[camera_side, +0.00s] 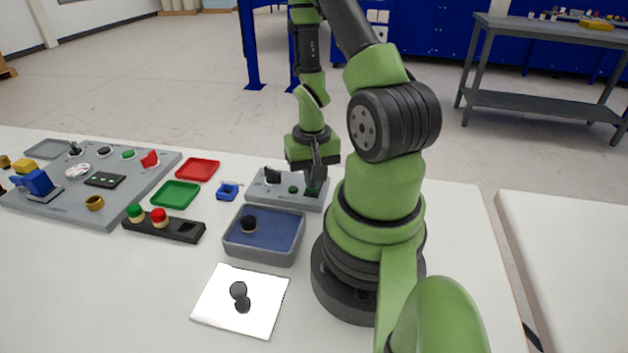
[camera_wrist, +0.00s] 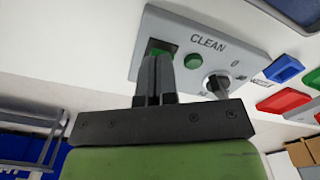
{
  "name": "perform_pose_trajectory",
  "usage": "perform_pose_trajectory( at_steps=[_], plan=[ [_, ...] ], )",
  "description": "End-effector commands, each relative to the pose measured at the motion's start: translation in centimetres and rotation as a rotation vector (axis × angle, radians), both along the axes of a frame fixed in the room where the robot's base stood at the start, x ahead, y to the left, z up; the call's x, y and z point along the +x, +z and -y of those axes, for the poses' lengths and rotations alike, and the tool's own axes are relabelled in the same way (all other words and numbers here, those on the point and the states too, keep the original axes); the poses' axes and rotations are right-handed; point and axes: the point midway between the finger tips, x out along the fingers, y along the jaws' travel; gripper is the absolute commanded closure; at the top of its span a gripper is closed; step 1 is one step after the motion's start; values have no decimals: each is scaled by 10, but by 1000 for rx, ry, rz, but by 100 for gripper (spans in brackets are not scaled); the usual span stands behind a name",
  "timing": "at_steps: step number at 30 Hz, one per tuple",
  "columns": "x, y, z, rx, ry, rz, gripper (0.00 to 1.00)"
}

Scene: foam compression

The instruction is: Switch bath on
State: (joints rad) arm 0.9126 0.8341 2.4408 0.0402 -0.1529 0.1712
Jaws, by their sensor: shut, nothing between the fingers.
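A grey control panel (camera_side: 287,203) stands behind the bath, a grey basin (camera_side: 262,258) with a blue inside and a dark round object (camera_side: 249,224) in it. In the wrist view the panel (camera_wrist: 210,45) reads "CLEAN" and carries a green rocker switch (camera_wrist: 158,46) in a dark frame, a round green button (camera_wrist: 193,61) and a dark knob (camera_wrist: 216,83). My gripper (camera_side: 318,183) is shut and empty, pointing down at the panel's right end. In the wrist view its fingertips (camera_wrist: 157,58) are at the rocker and partly hide it; whether they touch it I cannot tell.
Left of the panel are a small blue part (camera_side: 228,191), a red tray (camera_side: 197,169) and a green tray (camera_side: 176,194). A black holder (camera_side: 178,230) carries red and green capped pieces. A white square (camera_side: 215,298) with dark pieces lies in front of the basin.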

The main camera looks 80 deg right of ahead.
Motion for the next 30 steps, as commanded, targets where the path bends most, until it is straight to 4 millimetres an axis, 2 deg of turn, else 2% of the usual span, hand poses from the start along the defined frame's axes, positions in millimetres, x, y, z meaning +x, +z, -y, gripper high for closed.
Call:
perform_pose_trajectory(
  at_steps=[8, 30],
  plan=[
    [0, 1, 1, -3, 0, 1, 100],
    [1, 62, 1, -4, 0, 3, 100]
  ],
)
